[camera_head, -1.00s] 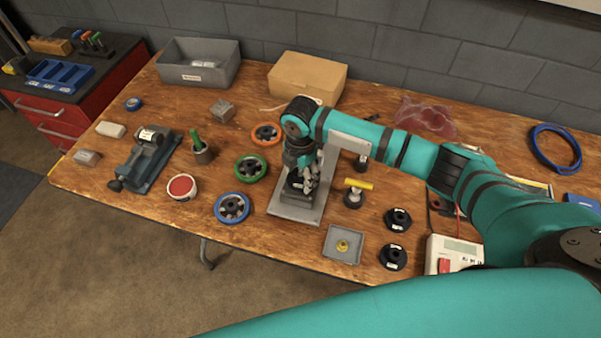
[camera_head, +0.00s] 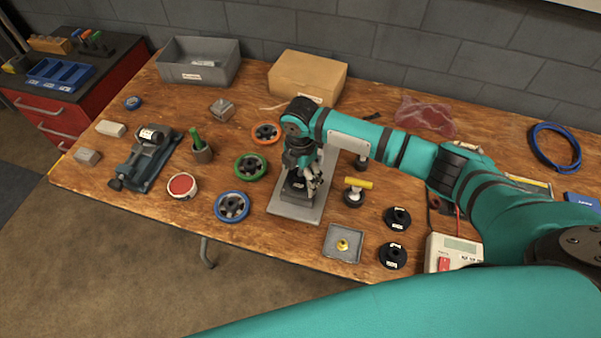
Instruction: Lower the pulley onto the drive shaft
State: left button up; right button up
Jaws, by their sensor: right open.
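Three spoked pulleys lie flat on the wooden bench: an orange-rimmed pulley (camera_head: 266,133), a green-rimmed pulley (camera_head: 250,168) and a blue-rimmed pulley (camera_head: 232,207). Right of them stands a grey base plate (camera_head: 290,210) with a dark block (camera_head: 294,190) on it. My right gripper (camera_head: 313,184) points down over this plate, beside the block. It is open, and I see no pulley in it. The drive shaft cannot be made out; my gripper and wrist cover much of the plate. My left gripper is out of view.
Right of the plate are a yellow-handled tool (camera_head: 356,184), two black discs (camera_head: 397,218) and a grey tray (camera_head: 341,256) with a yellow part. A vise (camera_head: 146,160) is at left. A grey bin (camera_head: 199,64) and a cardboard box (camera_head: 307,77) stand at the back.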

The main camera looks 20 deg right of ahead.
notch_tip(320, 180, up, 12)
dwell(0.6)
jog(key=shift+d, duration=0.15)
dwell(0.4)
